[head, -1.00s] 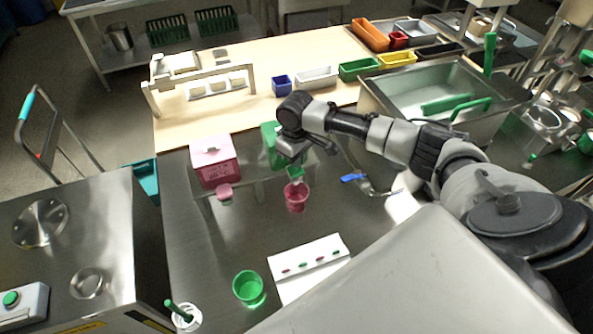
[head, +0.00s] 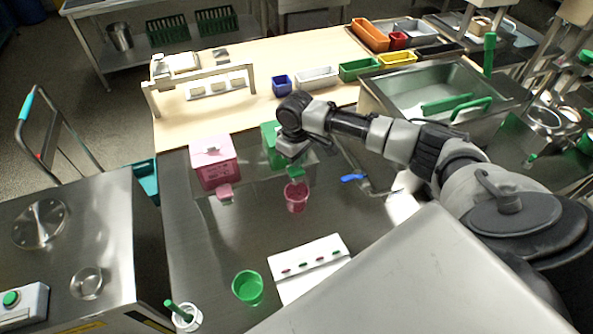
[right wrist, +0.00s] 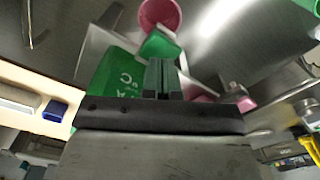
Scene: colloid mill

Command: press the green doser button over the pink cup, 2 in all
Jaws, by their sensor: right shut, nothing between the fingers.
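The green doser (head: 270,139) stands on the steel table, partly hidden behind my right gripper (head: 295,160). Its green button (head: 302,175) sticks out in front, over the pink cup (head: 297,200). In the right wrist view, the green button (right wrist: 160,46) lies just beyond the tips of my right gripper (right wrist: 162,68), with the pink cup (right wrist: 160,12) behind it and the green doser (right wrist: 112,80) to the left. My right gripper is shut and empty, close to the button; I cannot tell whether they touch. My left gripper is not in view.
A pink doser (head: 213,165) stands left of the green one. A green cup (head: 248,288) and a white card with coloured marks (head: 310,266) are nearer me. A blue-handled tool (head: 353,178) lies right of the pink cup. The table between is clear.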

